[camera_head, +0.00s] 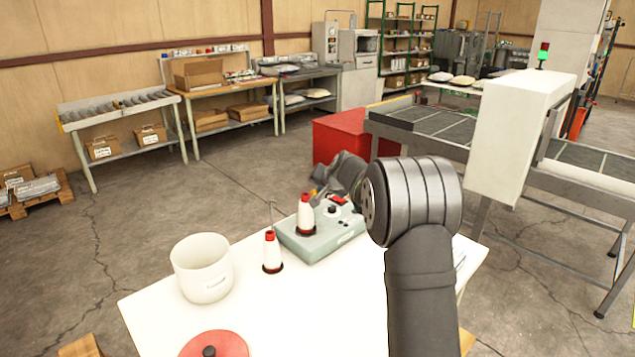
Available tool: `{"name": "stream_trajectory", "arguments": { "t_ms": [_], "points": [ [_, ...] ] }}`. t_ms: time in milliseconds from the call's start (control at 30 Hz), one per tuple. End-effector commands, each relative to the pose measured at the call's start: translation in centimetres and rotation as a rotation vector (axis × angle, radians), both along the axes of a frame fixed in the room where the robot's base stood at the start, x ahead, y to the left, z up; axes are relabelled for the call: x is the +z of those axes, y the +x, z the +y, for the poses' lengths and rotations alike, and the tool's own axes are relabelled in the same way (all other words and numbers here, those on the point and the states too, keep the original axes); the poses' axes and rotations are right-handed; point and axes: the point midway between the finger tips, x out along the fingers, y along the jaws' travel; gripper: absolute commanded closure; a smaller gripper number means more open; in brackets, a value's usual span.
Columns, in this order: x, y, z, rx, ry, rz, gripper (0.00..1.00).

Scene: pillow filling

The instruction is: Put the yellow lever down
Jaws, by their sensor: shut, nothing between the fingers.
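A grey-green control box (318,240) stands at the back of the white table (285,310). A small orange-yellow piece (313,194), which looks like the yellow lever, shows at the far side of the box, just behind a white spool with a red top (305,216). My gripper (322,193) is at the far edge of the box, close to the orange-yellow piece, shut and empty. My dark arm hides part of the box's right side. Whether the gripper touches the lever, and the lever's exact angle, are too small to tell.
A second white spool with a red top (271,251) stands left of the box. A white pot (203,268) is at the table's left, and a red round lid (214,345) lies at the front. The table's middle is clear. A red bin (338,137) stands behind.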

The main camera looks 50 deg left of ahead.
Motion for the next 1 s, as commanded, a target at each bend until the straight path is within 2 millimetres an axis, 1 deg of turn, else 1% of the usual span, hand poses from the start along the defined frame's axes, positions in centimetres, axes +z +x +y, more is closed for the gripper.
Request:
{"name": "stream_trajectory", "arguments": {
  "t_ms": [33,200,500,1000],
  "points": [
    [-0.5,-0.1,-0.4,0.001,-0.003,0.003,1.00],
    [-1.8,-0.2,-1.5,0.001,-0.003,0.004,1.00],
    [-3.8,-0.2,-2.7,0.002,-0.003,0.004,1.00],
    [-5.2,-0.3,-3.3,0.004,-0.009,0.006,1.00]
  ]
}}
